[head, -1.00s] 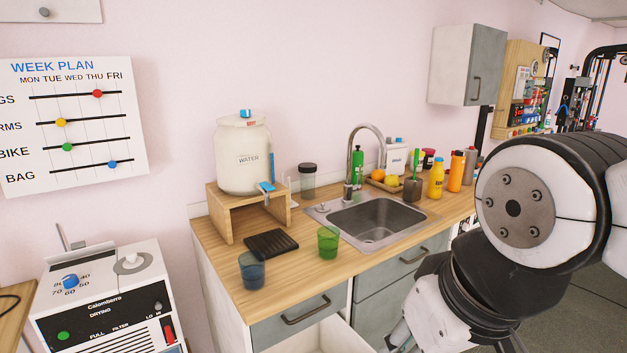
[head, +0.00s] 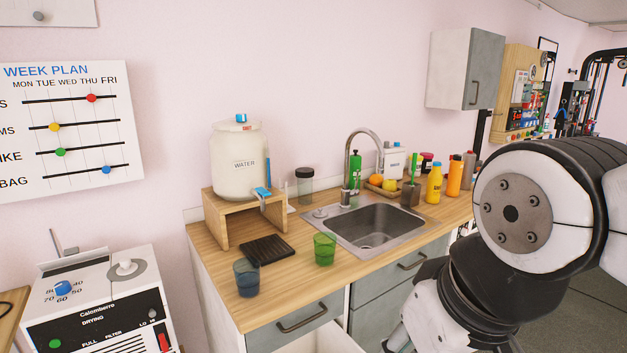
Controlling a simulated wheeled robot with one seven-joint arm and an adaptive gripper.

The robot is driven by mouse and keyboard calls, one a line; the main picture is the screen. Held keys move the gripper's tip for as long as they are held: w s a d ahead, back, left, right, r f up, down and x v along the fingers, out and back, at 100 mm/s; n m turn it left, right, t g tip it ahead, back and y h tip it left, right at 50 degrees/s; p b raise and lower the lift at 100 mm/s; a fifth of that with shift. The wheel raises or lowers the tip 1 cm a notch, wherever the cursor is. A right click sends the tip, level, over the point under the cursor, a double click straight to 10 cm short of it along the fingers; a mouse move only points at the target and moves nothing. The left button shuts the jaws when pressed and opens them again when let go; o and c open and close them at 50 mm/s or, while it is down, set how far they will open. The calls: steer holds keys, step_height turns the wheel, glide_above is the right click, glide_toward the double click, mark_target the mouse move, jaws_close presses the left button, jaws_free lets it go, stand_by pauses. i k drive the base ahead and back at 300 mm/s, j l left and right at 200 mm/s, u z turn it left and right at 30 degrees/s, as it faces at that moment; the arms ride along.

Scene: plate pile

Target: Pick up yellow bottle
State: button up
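The yellow bottle (head: 434,185) stands upright on the wooden counter, to the right of the sink, in the head view. An orange bottle (head: 455,176) stands close to its right. A dark cup (head: 411,193) with a green item in it stands to its left. My arm fills the right side of the view, in front of the counter. My gripper is out of the picture.
The sink (head: 372,228) with its tall tap lies in the counter (head: 285,285). A blue cup (head: 247,277), a green cup (head: 324,248) and a black rack (head: 265,250) stand at the left. A drawer below is open.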

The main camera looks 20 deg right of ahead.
mark_target(433, 189)
steer(key=i+l, duration=0.25)
steer(key=l, duration=0.35)
steer(key=i+l, duration=0.3)
steer(key=l, duration=0.25)
steer(key=i+l+u, duration=0.1)
steer(key=i+l, duration=0.15)
steer(key=l, duration=0.35)
steer(key=i+l, duration=0.25)
steer(key=l, duration=0.3)
steer(key=i+l, duration=0.25)
steer(key=l, duration=0.35)
steer(key=i+l, duration=0.25)
steer(key=l, duration=0.35)
steer(key=i+l+u, duration=0.1)
steer(key=i+l, duration=0.15)
steer(key=l, duration=0.35)
steer(key=i+l, duration=0.2)
steer(key=l, duration=0.45)
